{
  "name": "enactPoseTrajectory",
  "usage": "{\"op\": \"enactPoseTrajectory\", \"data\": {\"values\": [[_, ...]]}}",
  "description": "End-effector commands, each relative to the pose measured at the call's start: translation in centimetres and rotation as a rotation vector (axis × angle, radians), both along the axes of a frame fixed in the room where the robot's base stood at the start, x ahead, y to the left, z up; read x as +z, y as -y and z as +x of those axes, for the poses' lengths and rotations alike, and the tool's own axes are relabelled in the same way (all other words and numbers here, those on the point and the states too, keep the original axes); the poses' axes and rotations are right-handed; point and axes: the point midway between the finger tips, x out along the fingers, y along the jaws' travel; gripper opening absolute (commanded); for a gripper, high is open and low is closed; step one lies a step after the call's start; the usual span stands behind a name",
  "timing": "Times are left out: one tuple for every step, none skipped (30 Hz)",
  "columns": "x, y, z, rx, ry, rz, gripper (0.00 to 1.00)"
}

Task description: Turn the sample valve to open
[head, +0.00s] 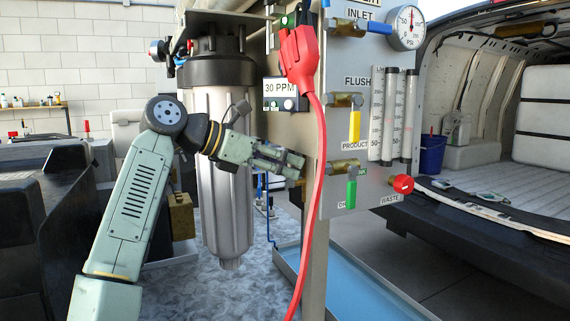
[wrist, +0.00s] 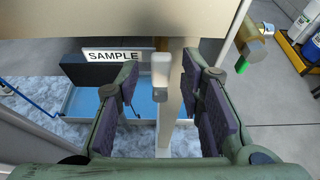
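The SAMPLE label (wrist: 113,56) shows in the wrist view under the panel's edge. Just right of it, a pale, upright handle (wrist: 161,72) hangs down, which looks like the sample valve's lever. My gripper (wrist: 160,82) is open, with one dark-padded finger on each side of this handle. Gaps show between the handle and both fingers. In the head view my gripper (head: 291,161) is at the left edge of the valve panel, below the 30 PPM display. The sample valve itself is not clearly visible there, likely hidden by my gripper.
The panel (head: 340,100) carries a blue inlet lever (head: 380,28), yellow lever (head: 354,126), green lever (head: 351,194) and red waste knob (head: 403,184). A red cable (head: 322,150) hangs close to my gripper. The filter housing (head: 222,190) stands behind my wrist. A blue tray (head: 350,285) lies below.

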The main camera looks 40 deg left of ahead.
Motion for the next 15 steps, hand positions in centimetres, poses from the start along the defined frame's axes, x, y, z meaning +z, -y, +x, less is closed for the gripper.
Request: {"op": "enactPoseTrajectory", "data": {"values": [[0.3,-0.3,-0.6,0.003,0.001,0.001,0.35],[0.5,-0.4,-1.0,0.003,0.001,0.001,0.35],[0.8,-0.7,-1.5,0.004,0.002,0.001,0.35],[1.0,-0.9,-2.0,0.003,0.002,-0.001,0.35],[1.2,-1.1,-2.5,0.004,0.002,-0.001,0.35],[1.5,-1.4,-3.1,0.004,0.002,-0.001,0.35],[1.6,-1.5,-3.5,0.004,0.002,0.000,0.35],[1.8,-1.7,-3.9,0.003,0.001,0.000,0.35],[2.1,-1.9,-4.4,0.003,0.002,0.000,0.35],[2.2,-2.0,-4.7,0.003,0.002,0.000,0.35],[2.3,-2.1,-5.0,0.003,0.002,-0.001,0.35],[2.5,-2.3,-5.4,0.002,0.002,-0.001,0.35],[2.6,-2.4,-5.6,0.002,0.002,-0.001,0.35],[2.6,-2.4,-5.7,0.001,0.002,-0.001,0.35],[2.7,-2.5,-5.9,0.001,0.002,-0.001,0.35]]}}
